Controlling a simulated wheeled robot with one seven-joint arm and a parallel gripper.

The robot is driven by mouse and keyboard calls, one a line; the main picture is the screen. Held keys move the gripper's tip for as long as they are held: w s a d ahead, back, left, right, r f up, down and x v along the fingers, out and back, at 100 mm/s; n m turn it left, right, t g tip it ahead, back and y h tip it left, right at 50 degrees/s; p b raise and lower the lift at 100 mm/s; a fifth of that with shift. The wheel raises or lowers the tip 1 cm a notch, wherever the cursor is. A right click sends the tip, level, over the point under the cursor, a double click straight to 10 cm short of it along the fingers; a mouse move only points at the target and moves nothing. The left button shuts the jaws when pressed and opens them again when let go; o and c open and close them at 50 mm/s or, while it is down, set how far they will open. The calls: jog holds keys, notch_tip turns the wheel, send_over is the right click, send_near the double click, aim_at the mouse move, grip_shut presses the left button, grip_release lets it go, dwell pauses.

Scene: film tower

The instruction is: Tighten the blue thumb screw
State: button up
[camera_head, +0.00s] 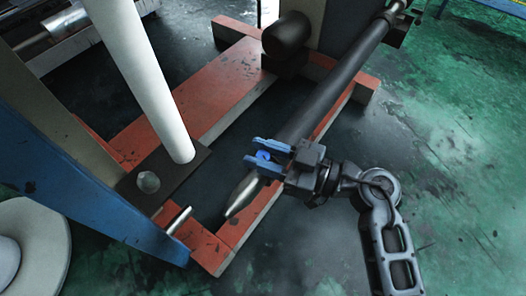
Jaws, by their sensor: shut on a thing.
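The blue thumb screw (263,156) shows as a small bright blue round piece near the lower end of a long dark roller. My gripper (262,157) comes from the right, with its two blue fingers on either side of the screw. The fingers are closed against the screw, one above and one below it in the picture. The fingers hide part of the screw, and I cannot see its thread or how far in it sits.
The dark roller (330,85) runs diagonally to the upper right. A pointed metal shaft end (243,190) lies just below my gripper. A white post (150,80), a red frame (195,110) and a blue upright (90,205) stand left. Green floor (460,190) is open at right.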

jog(key=shift+c, duration=1.1)
jog(key=shift+r+p, duration=0.1)
jog(key=shift+p, duration=0.45)
